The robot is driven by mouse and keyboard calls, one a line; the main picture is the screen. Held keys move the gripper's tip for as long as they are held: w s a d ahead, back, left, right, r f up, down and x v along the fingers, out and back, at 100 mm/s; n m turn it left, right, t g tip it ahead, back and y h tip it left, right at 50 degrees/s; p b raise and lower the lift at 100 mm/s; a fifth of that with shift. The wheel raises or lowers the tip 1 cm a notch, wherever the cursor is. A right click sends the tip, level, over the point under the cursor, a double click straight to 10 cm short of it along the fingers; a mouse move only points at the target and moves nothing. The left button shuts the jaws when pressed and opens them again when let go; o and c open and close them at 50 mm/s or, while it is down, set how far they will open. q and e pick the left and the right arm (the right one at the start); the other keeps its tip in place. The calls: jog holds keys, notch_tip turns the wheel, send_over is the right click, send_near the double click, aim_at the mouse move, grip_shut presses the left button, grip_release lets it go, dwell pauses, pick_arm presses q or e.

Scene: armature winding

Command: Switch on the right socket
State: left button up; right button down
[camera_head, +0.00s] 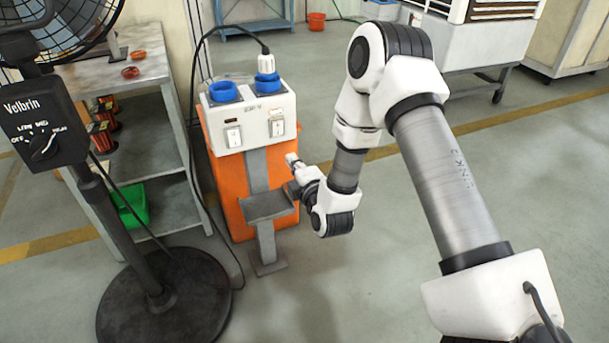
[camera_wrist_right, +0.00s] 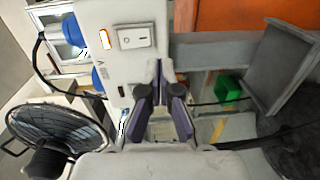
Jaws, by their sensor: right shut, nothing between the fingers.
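A grey bracket platform (camera_head: 269,206) juts from the stand below the box. A black cable (camera_head: 197,70) runs from the plug down the left side. A pedestal fan (camera_head: 42,135) and a metal table (camera_head: 120,65) stand at left. Floor to the right is open.

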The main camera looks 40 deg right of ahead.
jog(key=v, duration=0.5)
jog(key=shift+s+f+p, duration=0.2)
jog(key=shift+f+p, duration=0.1)
jog(key=shift+p, duration=0.05)
